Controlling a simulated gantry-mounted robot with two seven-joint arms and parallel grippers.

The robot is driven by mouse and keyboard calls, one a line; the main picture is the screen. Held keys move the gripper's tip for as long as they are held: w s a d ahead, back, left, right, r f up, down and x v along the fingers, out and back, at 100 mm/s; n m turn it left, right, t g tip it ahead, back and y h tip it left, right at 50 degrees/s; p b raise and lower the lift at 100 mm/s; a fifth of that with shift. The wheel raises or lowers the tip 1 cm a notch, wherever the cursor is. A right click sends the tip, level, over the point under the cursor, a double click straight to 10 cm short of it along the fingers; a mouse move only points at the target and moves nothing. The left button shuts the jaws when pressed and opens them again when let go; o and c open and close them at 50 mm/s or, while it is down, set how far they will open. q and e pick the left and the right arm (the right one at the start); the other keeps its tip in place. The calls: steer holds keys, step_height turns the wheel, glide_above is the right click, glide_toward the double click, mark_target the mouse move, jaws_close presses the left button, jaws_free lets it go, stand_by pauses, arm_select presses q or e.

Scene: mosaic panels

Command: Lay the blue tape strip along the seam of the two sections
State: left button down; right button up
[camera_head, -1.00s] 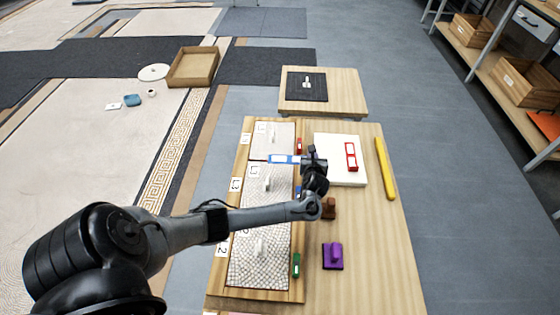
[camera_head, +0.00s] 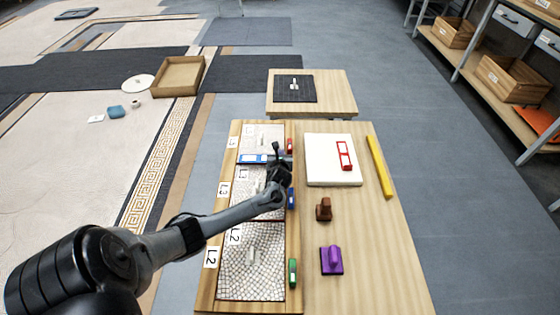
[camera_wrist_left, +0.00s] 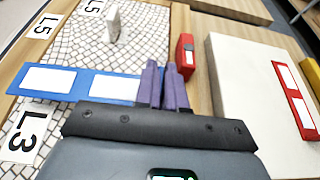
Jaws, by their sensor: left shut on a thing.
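The blue tape strip (camera_head: 250,159), with white patches, lies crosswise over the mosaic panel, about where the far section (camera_head: 262,140) meets the middle section (camera_head: 250,186). My left gripper (camera_head: 280,165) is shut on the strip's right end; the strip also shows in the left wrist view (camera_wrist_left: 85,74), between purple fingers (camera_wrist_left: 163,84). The strip's left end reaches over the wooden frame near the L3 label (camera_wrist_left: 24,136). I cannot tell whether it touches the surface. The gripper and arm hide part of the middle section. My right gripper is not in view.
Red (camera_head: 290,146), blue (camera_head: 291,198) and green (camera_head: 293,272) blocks line the panel's right edge. A white slab (camera_head: 326,166) with a red-framed strip (camera_head: 345,156), a brown stamp (camera_head: 324,209), a purple block (camera_head: 332,261) and a yellow bar (camera_head: 380,166) stand on the right.

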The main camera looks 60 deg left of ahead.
arm_select(q)
step_height(320, 180, down, 2)
steer(key=shift+f+b, duration=0.25)
steer(key=shift+b, duration=0.35)
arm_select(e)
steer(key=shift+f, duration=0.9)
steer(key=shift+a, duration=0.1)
arm_select(q)
steer(key=shift+f, duration=0.1)
steer(key=shift+f, duration=0.15)
steer(key=c, duration=1.2)
jaws_free()
